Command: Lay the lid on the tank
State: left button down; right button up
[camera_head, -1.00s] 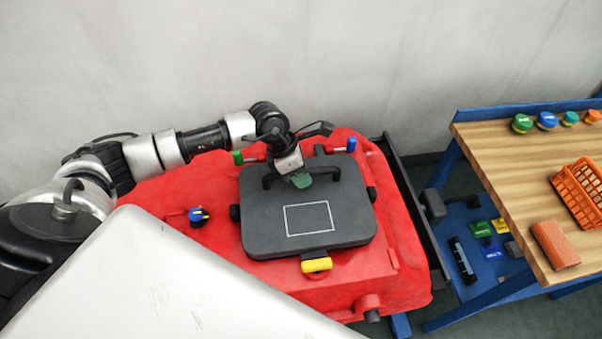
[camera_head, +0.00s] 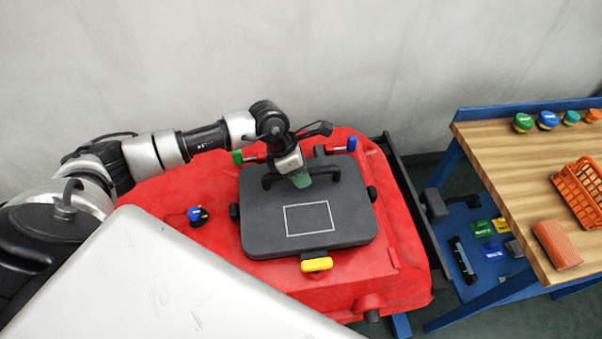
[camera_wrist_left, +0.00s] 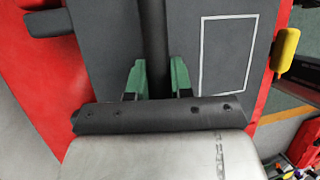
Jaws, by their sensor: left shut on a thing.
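The dark grey lid (camera_head: 270,218), marked with a white rectangle outline, lies over the top of the red tank (camera_head: 395,225) in the head view. A black bar handle runs across the lid's far part. My left gripper (camera_head: 302,180) is at this handle. In the left wrist view its green fingertips (camera_wrist_left: 156,76) stand on both sides of the black handle (camera_wrist_left: 154,45), shut on it. The lid also fills much of the left wrist view (camera_wrist_left: 105,50). The tank opening is hidden under the lid. My right gripper is not in view.
Around the lid are a yellow clamp (camera_head: 316,265), a green one (camera_head: 238,157) and a blue one (camera_head: 351,145). A blue knob (camera_head: 197,214) sits left of the lid. A wooden bench (camera_head: 500,170) with an orange basket (camera_head: 580,190) stands right.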

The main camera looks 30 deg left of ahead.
pick_arm(q)
jog(key=shift+r, duration=0.1)
jog(key=shift+c, duration=2.3)
grip_release()
jog(key=shift+p+v, duration=1.1)
jog(key=shift+v, duration=1.15)
jog(key=shift+r+p, duration=1.4)
jog(key=shift+r, duration=1.1)
